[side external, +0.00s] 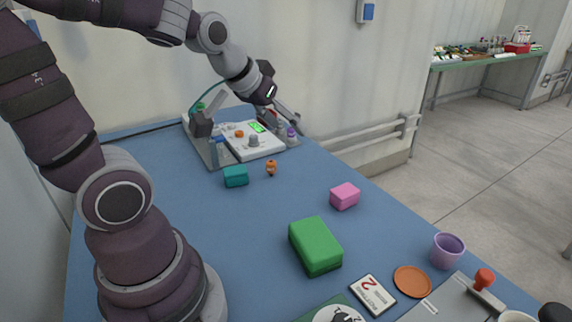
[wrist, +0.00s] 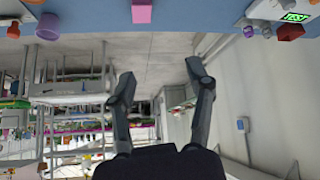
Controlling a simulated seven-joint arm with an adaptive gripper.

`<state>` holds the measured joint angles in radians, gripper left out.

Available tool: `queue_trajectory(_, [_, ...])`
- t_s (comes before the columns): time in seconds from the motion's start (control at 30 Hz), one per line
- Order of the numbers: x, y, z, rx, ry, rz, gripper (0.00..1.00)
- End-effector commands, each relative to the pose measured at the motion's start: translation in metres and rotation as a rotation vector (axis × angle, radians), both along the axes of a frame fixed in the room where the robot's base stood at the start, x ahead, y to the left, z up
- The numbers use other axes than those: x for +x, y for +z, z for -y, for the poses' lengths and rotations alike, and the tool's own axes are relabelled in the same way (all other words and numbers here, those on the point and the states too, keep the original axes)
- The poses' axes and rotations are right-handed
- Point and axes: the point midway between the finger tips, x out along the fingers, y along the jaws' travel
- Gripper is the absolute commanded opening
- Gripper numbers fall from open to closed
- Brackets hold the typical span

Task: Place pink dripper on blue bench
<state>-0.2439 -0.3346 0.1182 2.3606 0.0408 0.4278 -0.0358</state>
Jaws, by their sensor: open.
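A small pink block-shaped object (side external: 344,196) rests on the blue bench (side external: 200,255), right of the middle in the side external view. It is the only clearly pink thing on the bench, and I cannot tell from its shape that it is a dripper. Something pink (wrist: 142,12) also shows at the top edge of the wrist view. My gripper (side external: 292,118) is above the far end of the bench, beside the white device and well apart from the pink object. In the wrist view my gripper (wrist: 161,78) has its fingers spread, with nothing between them.
A white device (side external: 262,146) with a green display and small bottles stand near my gripper. A teal block (side external: 236,176), an orange figure (side external: 271,168), a green box (side external: 315,246), a purple cup (side external: 448,249) and an orange disc (side external: 412,281) occupy the bench. Its left middle is clear.

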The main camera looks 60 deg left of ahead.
Motion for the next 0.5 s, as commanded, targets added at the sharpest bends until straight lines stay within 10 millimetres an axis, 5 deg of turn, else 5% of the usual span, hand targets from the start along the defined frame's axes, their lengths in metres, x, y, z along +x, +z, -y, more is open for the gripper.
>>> queue_trajectory(0.03, [-0.016,0.005,0.030,0.004,-0.108,-0.036,0.53])
queue_trajectory(0.17, [-0.060,0.002,0.071,0.029,-0.294,-0.153,0.53])
queue_trajectory(0.3, [-0.079,-0.001,0.081,0.047,-0.356,-0.205,0.59])
queue_trajectory(0.5, [-0.079,-0.001,0.081,0.046,-0.356,-0.209,0.59])
